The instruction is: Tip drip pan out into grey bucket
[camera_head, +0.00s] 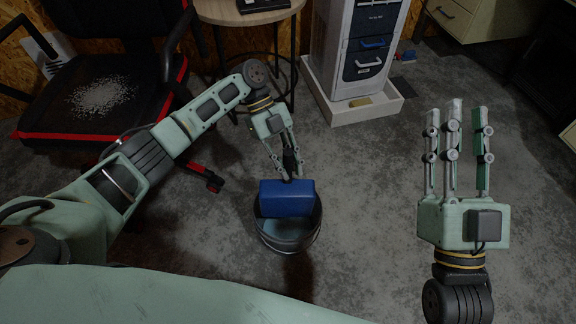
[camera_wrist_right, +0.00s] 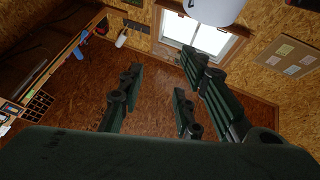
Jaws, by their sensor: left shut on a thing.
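The blue drip pan (camera_head: 287,197) is in the head view, a little left of the middle. It hangs over the rear part of the grey bucket (camera_head: 290,247), with its broad blue face turned to me, so it looks steeply tilted. My left gripper (camera_head: 290,172) is shut on the pan's far edge. The bucket stands on the floor, and a bluish-grey surface shows inside it. The pan hides the bucket's rear. I cannot tell whether anything is running out. My right gripper (camera_head: 459,112) is raised at the right, empty, with its fingers apart; they also show in the right wrist view (camera_wrist_right: 155,98).
A chair (camera_head: 60,110) with white grains on its seat stands at the left. A small round table (camera_head: 235,14) is at the back. A white cabinet (camera_head: 330,50) stands in a shallow tray (camera_head: 345,116). Grey floor around the bucket's right side is clear.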

